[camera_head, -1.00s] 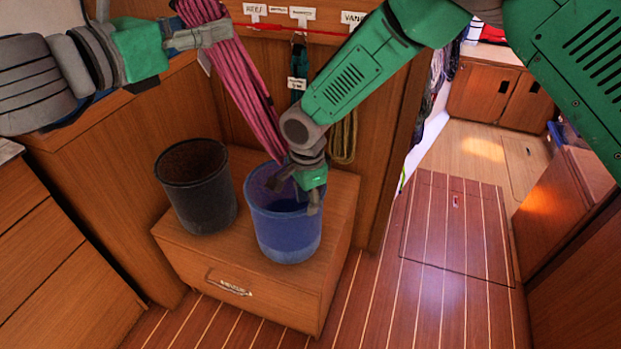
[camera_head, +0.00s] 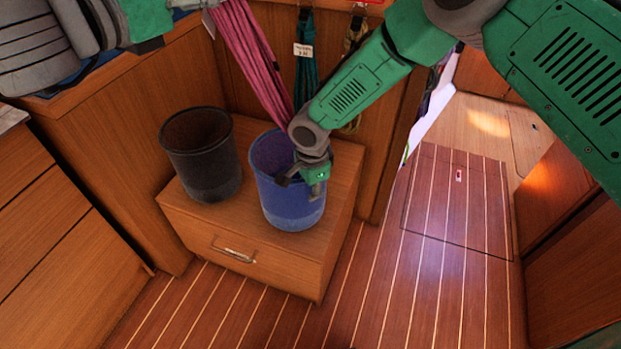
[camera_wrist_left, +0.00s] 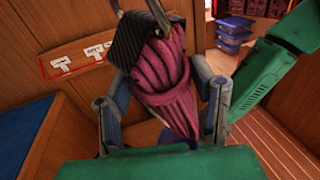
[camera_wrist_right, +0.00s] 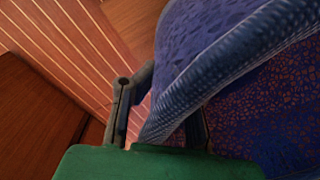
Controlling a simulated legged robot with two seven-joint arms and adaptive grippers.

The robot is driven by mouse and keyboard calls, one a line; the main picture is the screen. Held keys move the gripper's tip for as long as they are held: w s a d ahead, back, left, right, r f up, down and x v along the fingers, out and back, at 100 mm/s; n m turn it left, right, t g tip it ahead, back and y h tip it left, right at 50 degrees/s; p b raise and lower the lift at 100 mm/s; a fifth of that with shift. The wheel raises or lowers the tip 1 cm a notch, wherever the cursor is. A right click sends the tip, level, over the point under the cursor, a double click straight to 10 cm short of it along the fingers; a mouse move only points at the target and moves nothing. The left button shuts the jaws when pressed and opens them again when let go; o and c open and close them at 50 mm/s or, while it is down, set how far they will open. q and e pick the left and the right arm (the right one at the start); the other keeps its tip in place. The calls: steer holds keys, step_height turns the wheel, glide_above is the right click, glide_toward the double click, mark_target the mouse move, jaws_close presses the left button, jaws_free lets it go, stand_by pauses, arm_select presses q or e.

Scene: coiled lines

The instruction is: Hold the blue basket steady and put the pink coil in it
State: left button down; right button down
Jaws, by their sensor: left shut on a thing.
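The blue basket (camera_head: 292,205) stands upright on a wooden box. My right gripper (camera_head: 302,188) is at its near right rim. In the right wrist view its fingers (camera_wrist_right: 160,118) are apart, one on each side of the rim, with no clear sign of clamping. The pink coil (camera_head: 256,62) hangs down from the upper left, its low end by the basket's back rim; I cannot tell whether it is inside. In the left wrist view the coil (camera_wrist_left: 172,90), with a black band, is between the fingers of my left gripper (camera_wrist_left: 163,100), which is shut on it.
A black bin (camera_head: 200,160) stands left of the basket on the wooden box (camera_head: 245,262). A teal coil (camera_head: 306,60) with a tag hangs on the wall behind. Wooden cabinets are at left and right. The striped floor (camera_head: 420,270) is clear.

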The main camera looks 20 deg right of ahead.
arm_select(q)
steer(key=shift+d, duration=0.65)
steer(key=shift+f, duration=0.15)
steer(key=shift+a+f, duration=0.25)
steer(key=shift+f, duration=0.5)
steer(key=shift+a+f, duration=0.2)
steer(key=shift+f, duration=0.5)
arm_select(e)
steer(key=shift+d, duration=0.15)
arm_select(q)
steer(key=shift+d+f, duration=0.15)
steer(key=shift+f, duration=0.4)
steer(key=shift+d+f, duration=0.15)
steer(key=shift+f, duration=0.4)
steer(key=shift+a+f, duration=0.1)
steer(key=shift+f, duration=2.35)
steer(key=c, duration=0.6)
jaws_free()
steer(key=shift+f, duration=0.1)
arm_select(e)
steer(key=shift+d, duration=0.15)
arm_select(q)
glide_toward(216, 30)
step_height(216, 30, down, 5)
steer(key=a, duration=0.1)
steer(key=shift+s+f, duration=0.15)
steer(key=shift+s, duration=0.05)
